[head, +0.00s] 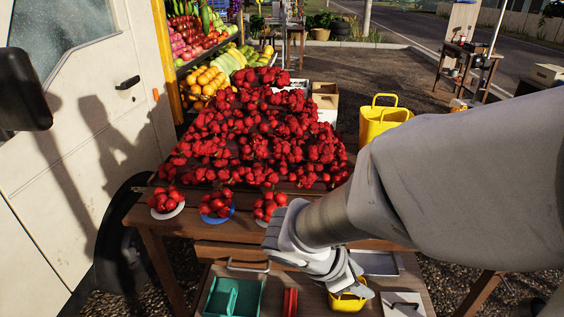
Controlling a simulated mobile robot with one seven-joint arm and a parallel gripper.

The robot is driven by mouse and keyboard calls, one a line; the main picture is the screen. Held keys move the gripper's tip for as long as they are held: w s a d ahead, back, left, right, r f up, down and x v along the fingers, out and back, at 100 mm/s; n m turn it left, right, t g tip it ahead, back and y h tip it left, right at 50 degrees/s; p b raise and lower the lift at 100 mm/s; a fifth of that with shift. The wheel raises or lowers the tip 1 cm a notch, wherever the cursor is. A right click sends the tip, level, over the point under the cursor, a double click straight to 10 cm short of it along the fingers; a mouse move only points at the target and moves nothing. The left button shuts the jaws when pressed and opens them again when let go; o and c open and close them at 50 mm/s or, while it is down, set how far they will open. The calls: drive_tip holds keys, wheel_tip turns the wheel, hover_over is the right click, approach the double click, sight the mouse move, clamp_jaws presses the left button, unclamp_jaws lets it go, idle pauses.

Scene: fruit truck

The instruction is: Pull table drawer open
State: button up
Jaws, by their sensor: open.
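The wooden table (140,213) stands in front of me, covered with red fruit. Its drawer (222,250) is under the front edge of the top, with a grey bar handle (248,268) on its front. My arm hides the drawer's right part, and I cannot tell whether the drawer is fully closed. My gripper (357,283) is open, to the right of the handle and apart from it. Its fingers overlap a small yellow basket (347,303) in the picture; I cannot tell whether they touch it.
A green tray (233,298), a red object (290,302) and a grey tray (378,264) are on the lower shelf (270,305). Three plates of fruit line the table's front edge. A white vehicle (75,130) stands close on the left. A yellow bag (382,118) stands behind.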

drive_tip(key=w+a+f+n+t+h+b, duration=0.2)
drive_tip(key=w+a+f+n+t+b, duration=0.15)
drive_tip(key=a+f+n, duration=0.4)
drive_tip(key=n+t+y+b, duration=0.6)
drive_tip(key=n+t+y, duration=0.3)
drive_tip(key=n, duration=1.6)
approach(249, 271)
drive_tip(key=w+b, duration=0.2)
drive_tip(key=w, duration=0.1)
drive_tip(key=w+f+b, duration=0.1)
drive_tip(key=w+b, duration=0.1)
drive_tip(key=w, duration=0.2)
drive_tip(key=w+f+b, duration=0.1)
drive_tip(key=w+b, duration=0.1)
drive_tip(key=w, duration=0.1)
drive_tip(key=shift+w, duration=0.15)
clamp_jaws()
